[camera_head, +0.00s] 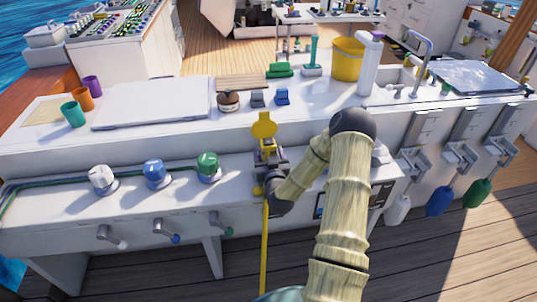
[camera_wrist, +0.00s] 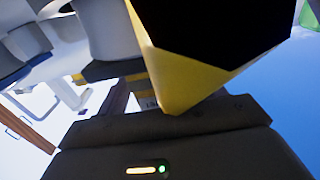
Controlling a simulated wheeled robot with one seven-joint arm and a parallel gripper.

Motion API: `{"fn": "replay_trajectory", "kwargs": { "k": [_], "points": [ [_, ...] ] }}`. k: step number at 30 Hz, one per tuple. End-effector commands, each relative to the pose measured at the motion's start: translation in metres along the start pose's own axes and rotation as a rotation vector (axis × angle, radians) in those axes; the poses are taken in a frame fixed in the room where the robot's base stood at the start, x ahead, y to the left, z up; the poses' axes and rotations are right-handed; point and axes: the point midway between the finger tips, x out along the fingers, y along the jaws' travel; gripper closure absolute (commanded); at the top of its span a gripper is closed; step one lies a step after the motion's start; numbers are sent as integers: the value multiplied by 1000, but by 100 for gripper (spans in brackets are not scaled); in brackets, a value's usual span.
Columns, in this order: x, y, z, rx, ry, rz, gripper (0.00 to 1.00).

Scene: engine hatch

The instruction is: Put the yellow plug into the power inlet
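My gripper (camera_head: 268,160) is at the front edge of the white counter, right of the green knob. A yellow cable (camera_head: 264,250) hangs straight down from it, and a small yellow part (camera_head: 257,191) shows at its side. The yellow plug is mostly hidden; a large yellow and black body (camera_wrist: 190,85), which seems to be the plug, fills the top of the wrist view close to the gripper. A round yellow flap (camera_head: 264,126) stands upright just above the gripper, apparently the inlet's cover. The power inlet's opening is hidden behind my gripper. The fingertips are not clearly seen.
White (camera_head: 102,178), blue (camera_head: 155,173) and green (camera_head: 208,166) knobs line the ledge to the left, with levers below. A brown pot (camera_head: 229,100) and small blocks stand on the counter behind. A yellow bucket (camera_head: 347,60) and white bottle (camera_head: 370,65) stand at the back right.

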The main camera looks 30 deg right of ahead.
Motion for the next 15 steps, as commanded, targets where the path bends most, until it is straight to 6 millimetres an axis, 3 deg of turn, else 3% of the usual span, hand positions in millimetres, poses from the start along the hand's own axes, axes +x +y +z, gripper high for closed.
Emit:
{"fn": "replay_trajectory", "kwargs": {
  "k": [8, 15],
  "points": [
    [-3, 0, 0, 0, 0, -1, 31],
    [-30, 0, 0, 0, -1, -2, 31]
  ]
}}
